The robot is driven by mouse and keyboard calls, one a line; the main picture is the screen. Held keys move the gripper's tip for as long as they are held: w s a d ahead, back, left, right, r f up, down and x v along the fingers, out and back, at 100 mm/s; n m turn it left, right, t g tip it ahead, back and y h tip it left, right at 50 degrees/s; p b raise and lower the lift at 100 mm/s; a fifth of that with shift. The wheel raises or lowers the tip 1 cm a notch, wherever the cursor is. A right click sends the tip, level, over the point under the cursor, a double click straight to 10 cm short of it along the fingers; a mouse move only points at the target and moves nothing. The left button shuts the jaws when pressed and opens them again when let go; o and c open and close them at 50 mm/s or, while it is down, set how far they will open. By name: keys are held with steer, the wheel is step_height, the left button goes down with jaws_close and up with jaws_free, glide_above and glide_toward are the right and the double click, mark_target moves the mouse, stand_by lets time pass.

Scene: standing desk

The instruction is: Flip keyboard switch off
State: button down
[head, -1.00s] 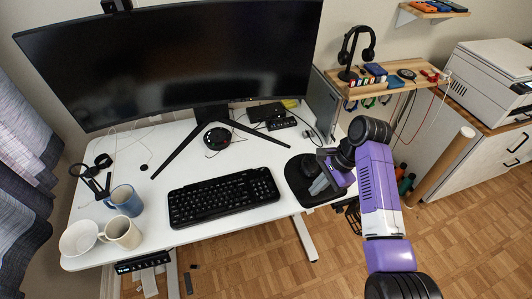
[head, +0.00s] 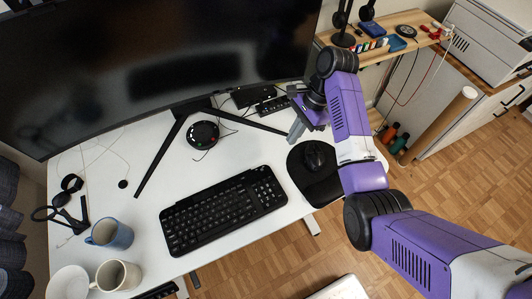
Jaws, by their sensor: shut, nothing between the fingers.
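The black keyboard (head: 222,210) lies on the white desk (head: 150,165), tilted slightly, below the monitor's stand. Its switch is too small to make out. My gripper (head: 294,133) is over the right part of the desk, above and right of the keyboard's far right corner and apart from it. Its grey fingers point down toward the desk and are shut with nothing held.
A mouse (head: 314,158) sits on a black pad (head: 312,187) right of the keyboard. The monitor (head: 170,75) stands behind on a V-shaped stand (head: 160,165). A blue mug (head: 112,234) and a cream mug (head: 117,277) stand at the left.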

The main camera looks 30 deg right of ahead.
mark_target(266, 168)
steer(key=x, duration=0.9)
steer(key=shift+s+f+p, duration=0.1)
steer(key=shift+p, duration=0.25)
steer(key=a, duration=0.2)
steer(key=a+p, duration=0.1)
steer(key=shift+f, duration=0.3)
steer(key=shift+a+f, duration=0.1)
steer(key=shift+a, duration=0.55)
